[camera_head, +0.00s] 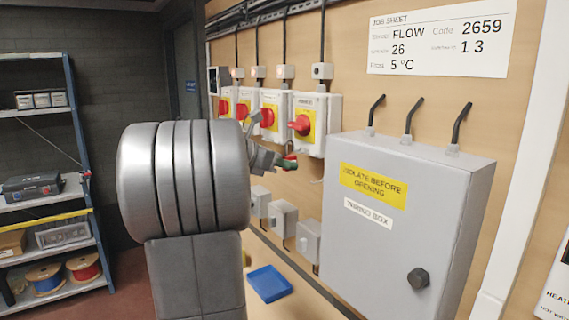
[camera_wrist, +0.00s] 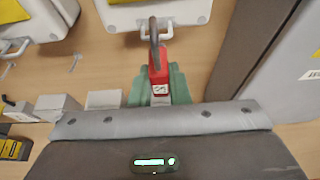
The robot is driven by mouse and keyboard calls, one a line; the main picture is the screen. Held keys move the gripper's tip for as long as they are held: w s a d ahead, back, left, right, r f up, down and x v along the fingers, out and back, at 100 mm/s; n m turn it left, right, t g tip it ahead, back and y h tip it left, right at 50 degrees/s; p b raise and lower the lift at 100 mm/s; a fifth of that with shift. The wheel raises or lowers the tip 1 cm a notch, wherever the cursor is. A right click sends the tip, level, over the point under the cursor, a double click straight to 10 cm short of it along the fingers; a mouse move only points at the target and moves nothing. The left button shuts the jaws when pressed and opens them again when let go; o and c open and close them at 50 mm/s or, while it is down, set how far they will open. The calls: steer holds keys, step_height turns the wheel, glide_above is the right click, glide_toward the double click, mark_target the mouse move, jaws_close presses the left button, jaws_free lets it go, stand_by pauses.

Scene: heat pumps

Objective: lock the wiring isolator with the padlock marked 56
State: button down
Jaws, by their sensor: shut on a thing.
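A red padlock with a grey shackle (camera_wrist: 157,72) stands upright between the green fingertips of my gripper (camera_wrist: 160,84). Its white label is partly hidden, so I cannot read the full number. The shackle overlaps the white loop under an isolator (camera_wrist: 187,12) in the wrist view; I cannot tell whether it passes through. In the head view my gripper (camera_head: 287,161) is just below the rightmost isolator (camera_head: 328,110), a white box with a yellow plate and red knob. Its label is too small to read. My arm partly hides the other isolators.
A grey wiring box (camera_head: 400,225) marked "isolate before opening" stands close on the right. Small grey boxes (camera_head: 283,217) are on the wall below the isolators. A blue tray (camera_head: 269,284) lies on the bench below. Shelving (camera_head: 40,180) stands far left.

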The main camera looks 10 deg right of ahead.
steer(key=shift+w+d+p, duration=0.2)
steer(key=shift+d, duration=0.35)
steer(key=shift+w+d+p, duration=0.15)
steer(key=shift+w+d, duration=0.05)
steer(key=shift+d, duration=0.35)
stand_by(1.2)
steer(key=shift+f+b, duration=0.75)
steer(key=shift+f, duration=0.5)
stand_by(1.0)
steer(key=c, duration=1.3)
jaws_free()
steer(key=b+v, duration=0.2)
steer(key=v, duration=1.2)
steer(key=shift+d+f, duration=0.1)
steer(key=shift+f, duration=0.05)
